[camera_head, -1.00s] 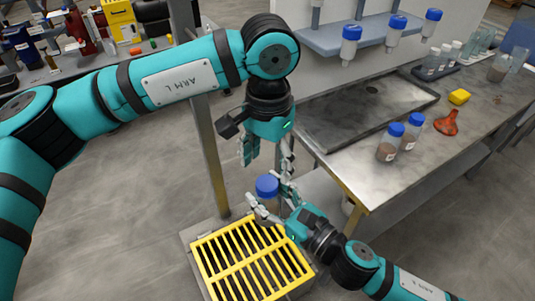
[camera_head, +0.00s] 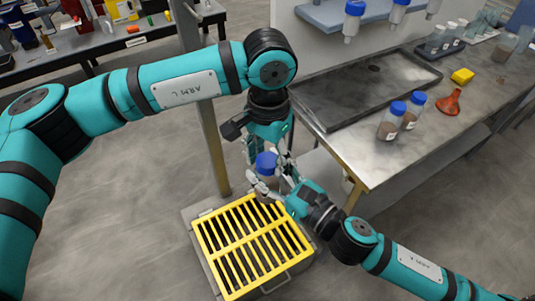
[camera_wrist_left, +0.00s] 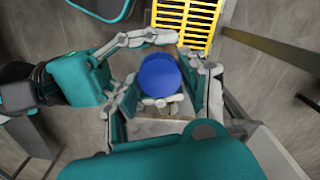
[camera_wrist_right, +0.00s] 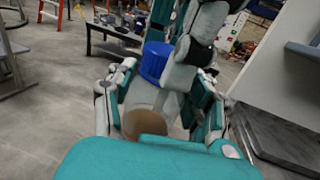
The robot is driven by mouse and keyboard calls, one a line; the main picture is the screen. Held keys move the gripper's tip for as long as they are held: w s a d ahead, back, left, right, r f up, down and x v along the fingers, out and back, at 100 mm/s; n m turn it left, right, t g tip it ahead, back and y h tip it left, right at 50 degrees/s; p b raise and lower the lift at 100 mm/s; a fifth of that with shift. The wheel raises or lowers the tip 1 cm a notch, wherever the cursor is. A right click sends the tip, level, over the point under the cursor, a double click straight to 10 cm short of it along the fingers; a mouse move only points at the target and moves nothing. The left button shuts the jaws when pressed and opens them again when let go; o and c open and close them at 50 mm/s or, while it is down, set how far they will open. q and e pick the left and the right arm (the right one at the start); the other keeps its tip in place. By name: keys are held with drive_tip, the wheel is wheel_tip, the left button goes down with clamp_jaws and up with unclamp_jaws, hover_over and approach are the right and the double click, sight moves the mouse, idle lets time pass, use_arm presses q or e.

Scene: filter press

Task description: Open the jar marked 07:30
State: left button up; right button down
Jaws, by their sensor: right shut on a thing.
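A clear jar with a blue lid (camera_head: 266,163) is held above the yellow grate, lid upward. Its marking cannot be read. My right gripper (camera_head: 279,180) comes from the right and is shut around the jar's body; the right wrist view shows the jar with brown contents (camera_wrist_right: 145,122) between its fingers. My left gripper (camera_head: 267,152) points down from above, its fingers on either side of the lid. In the left wrist view, the lid (camera_wrist_left: 160,75) sits between the left fingers with a gap on the left side, so the left gripper looks open.
A yellow slatted grate (camera_head: 251,245) on a grey box lies below. The metal bench (camera_head: 375,165) at right carries two blue-lidded jars (camera_head: 393,120), an orange funnel (camera_head: 449,103), a yellow block (camera_head: 462,76) and a dark tray (camera_head: 350,95). Inverted blue-topped bottles hang from a rack (camera_head: 335,14).

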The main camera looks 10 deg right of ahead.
use_arm(q)
drive_tip(key=c, duration=0.5)
drive_tip(key=shift+o, duration=0.2)
drive_tip(key=n, duration=0.3)
drive_tip(key=o, duration=1.3)
drive_tip(key=shift+r, duration=2.3)
